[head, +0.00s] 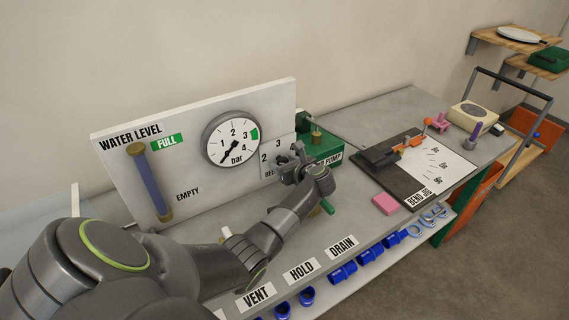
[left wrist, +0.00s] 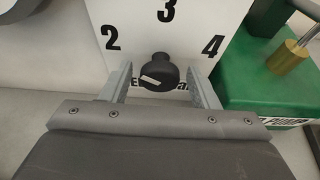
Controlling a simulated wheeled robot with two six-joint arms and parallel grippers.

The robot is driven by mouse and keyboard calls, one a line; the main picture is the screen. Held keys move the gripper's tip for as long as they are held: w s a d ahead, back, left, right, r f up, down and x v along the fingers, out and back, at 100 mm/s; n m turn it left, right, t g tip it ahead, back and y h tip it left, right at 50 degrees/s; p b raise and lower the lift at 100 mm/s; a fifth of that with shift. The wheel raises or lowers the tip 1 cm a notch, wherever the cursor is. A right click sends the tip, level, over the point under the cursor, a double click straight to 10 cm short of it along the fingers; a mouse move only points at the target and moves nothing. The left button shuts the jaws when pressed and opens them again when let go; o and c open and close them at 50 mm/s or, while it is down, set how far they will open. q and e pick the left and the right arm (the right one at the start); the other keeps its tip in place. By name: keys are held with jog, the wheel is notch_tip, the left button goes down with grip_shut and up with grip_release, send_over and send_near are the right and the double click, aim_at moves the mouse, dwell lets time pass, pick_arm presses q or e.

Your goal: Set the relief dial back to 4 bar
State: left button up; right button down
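The relief dial is a black knob (left wrist: 158,72) on a white plate marked 2, 3 and 4, seen in the left wrist view. A pale strip on its face slants; I cannot tell which number it marks. My left gripper (left wrist: 160,70) is open, one finger on each side of the knob, with gaps on both sides. In the head view my left gripper (head: 297,170) is at the dial plate (head: 268,172) and hides part of it. The pressure gauge (head: 233,140) has its needle at the lower left, below 1. My right gripper is not in view.
The green pump (head: 322,150) stands just right of the dial. A water level tube (head: 151,182) is on the panel's left. Labels VENT, HOLD and DRAIN (head: 342,246) line the front edge. A pink block (head: 386,204) and the bend jig (head: 425,165) lie farther right.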

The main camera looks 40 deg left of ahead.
pick_arm(q)
jog(key=c, duration=0.9)
jog(key=shift+o, duration=0.2)
jog(key=shift+f+m+g+y+b, duration=0.1)
jog(key=shift+m+g+y+b, duration=0.45)
jog(key=shift+m+b, duration=0.6)
jog(key=shift+m+g+y+b, duration=0.25)
jog(key=shift+m+g+b, duration=0.5)
jog(key=shift+m+b, duration=0.4)
jog(key=o, duration=1)
jog(key=shift+c, duration=0.2)
